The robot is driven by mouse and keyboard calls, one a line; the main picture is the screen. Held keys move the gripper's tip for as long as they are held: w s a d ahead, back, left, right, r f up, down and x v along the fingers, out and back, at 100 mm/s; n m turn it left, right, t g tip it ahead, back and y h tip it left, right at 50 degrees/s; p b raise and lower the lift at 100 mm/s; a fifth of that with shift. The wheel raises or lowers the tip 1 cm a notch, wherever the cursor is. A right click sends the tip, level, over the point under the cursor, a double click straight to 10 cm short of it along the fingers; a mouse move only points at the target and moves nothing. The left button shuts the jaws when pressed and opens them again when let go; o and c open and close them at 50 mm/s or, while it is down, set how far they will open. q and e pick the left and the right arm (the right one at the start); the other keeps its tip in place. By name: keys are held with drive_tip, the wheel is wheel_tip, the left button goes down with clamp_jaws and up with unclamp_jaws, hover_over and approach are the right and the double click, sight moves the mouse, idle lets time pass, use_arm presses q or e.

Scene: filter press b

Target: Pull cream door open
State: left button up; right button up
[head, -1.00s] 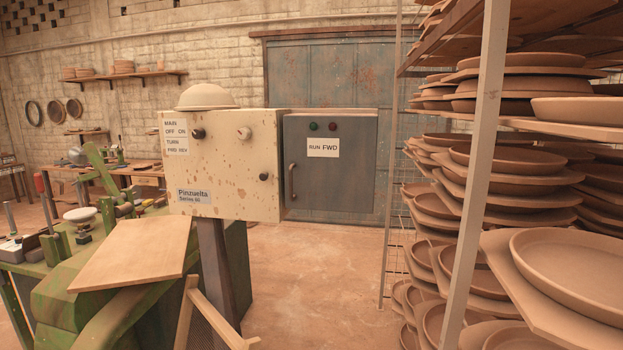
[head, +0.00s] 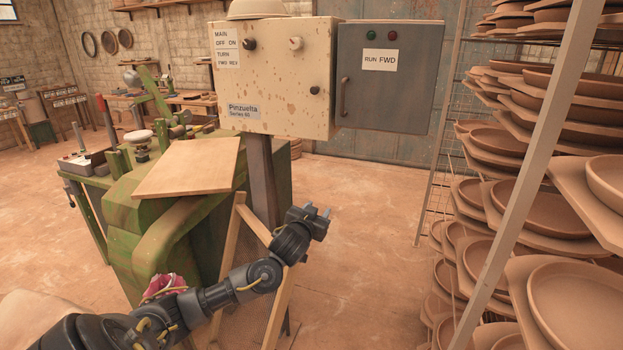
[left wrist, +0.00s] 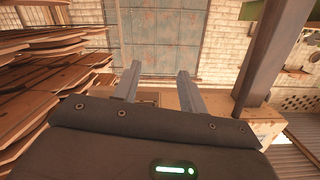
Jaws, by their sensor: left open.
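The cream door (head: 275,85) is the rust-spotted front of a box on a dark post in the head view. It looks closed. It carries a black knob (head: 249,44), a pale knob (head: 295,43) and a small dark knob (head: 314,90) near its right edge. My left gripper (head: 320,213) is open and empty, below the box and apart from it. In the left wrist view its two fingers (left wrist: 158,85) stand apart with nothing clearly between them. My right gripper is not in view.
A grey cabinet (head: 385,85) with a handle adjoins the box on the right. A wooden board (head: 190,168) on a green machine (head: 140,215) and a wooden frame (head: 280,310) stand near my left arm. A rack post (head: 530,160) and pottery shelves fill the right. Floor between is clear.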

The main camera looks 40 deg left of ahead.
use_arm(q)
wheel_tip(320, 180, up, 17)
drive_tip(key=s+a+n+t+y, duration=0.1)
drive_tip(key=s+a+t, duration=0.1)
drive_tip(key=t, duration=0.1)
drive_tip(key=n+t+y, duration=0.1)
drive_tip(key=t, duration=0.2)
approach(314, 91)
drive_tip(key=p+x, duration=0.4)
drive_tip(key=x, duration=0.3)
drive_tip(key=shift+w+a+r, duration=0.1)
drive_tip(key=shift+a+r, duration=0.05)
drive_tip(key=shift+r, duration=0.1)
drive_tip(key=shift+w+a+p, duration=0.1)
drive_tip(key=shift+w+p, duration=0.25)
drive_tip(key=shift+w, duration=0.1)
clamp_jaws()
